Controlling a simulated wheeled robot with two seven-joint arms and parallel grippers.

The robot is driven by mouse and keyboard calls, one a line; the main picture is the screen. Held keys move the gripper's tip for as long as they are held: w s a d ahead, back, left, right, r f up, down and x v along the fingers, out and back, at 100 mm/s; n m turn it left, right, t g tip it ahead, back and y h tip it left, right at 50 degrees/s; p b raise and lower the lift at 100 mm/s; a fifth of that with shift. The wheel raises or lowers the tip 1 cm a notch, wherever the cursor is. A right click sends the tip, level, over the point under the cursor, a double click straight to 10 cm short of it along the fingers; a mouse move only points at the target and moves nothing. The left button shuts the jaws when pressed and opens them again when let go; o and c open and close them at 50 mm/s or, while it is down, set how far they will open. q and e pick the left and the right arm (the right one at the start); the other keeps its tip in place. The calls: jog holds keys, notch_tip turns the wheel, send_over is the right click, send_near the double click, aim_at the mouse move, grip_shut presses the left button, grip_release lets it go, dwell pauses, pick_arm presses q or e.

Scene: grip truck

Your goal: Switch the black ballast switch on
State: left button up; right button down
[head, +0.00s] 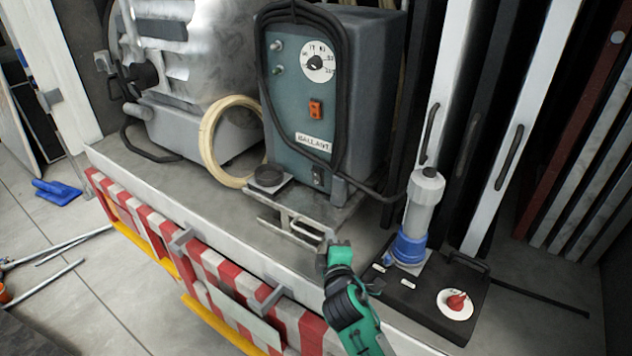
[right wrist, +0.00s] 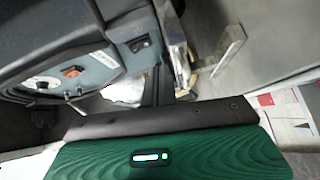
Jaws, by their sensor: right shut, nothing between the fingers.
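The ballast unit (head: 290,150) is a grey-blue box with a "BALLAST" label, standing on the truck's shelf. Its black switch (head: 318,177) sits low on the front panel, below and right of the label. In the right wrist view the black switch (right wrist: 141,44) shows at the upper middle, on the tilted panel. Whether it is on or off is too small to tell. My right gripper (head: 328,246) is shut and empty, in front of and below the switch, apart from it. My left gripper is not in view.
An orange switch (head: 315,109) and a white dial (head: 317,62) sit higher on the panel. A black cable (head: 262,60) loops around the unit. A metal bracket (head: 300,222) juts out below. A blue connector (head: 408,248) and a red knob (head: 457,302) are at the right.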

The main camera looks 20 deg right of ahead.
jog(key=w+a+r+n+t+y, duration=0.1)
jog(key=w+a+r+n+t, duration=0.1)
jog(key=w+r+n, duration=0.1)
jog(key=shift+w+a+r+n, duration=0.25)
jog(key=shift+a+r+n, duration=0.15)
jog(key=shift+r, duration=0.25)
jog(key=shift+d, duration=0.1)
jog(key=p, duration=0.3)
send_near(313, 172)
jog(key=w+a, duration=0.2)
jog(key=w, duration=0.1)
jog(key=shift+w+a+r, duration=0.1)
jog(key=shift+w, duration=0.05)
jog(key=shift+w+d+r+p, duration=0.2)
jog(key=shift+w+d+p, duration=0.1)
jog(key=shift+w+d, duration=0.85)
jog(key=shift+d, duration=0.45)
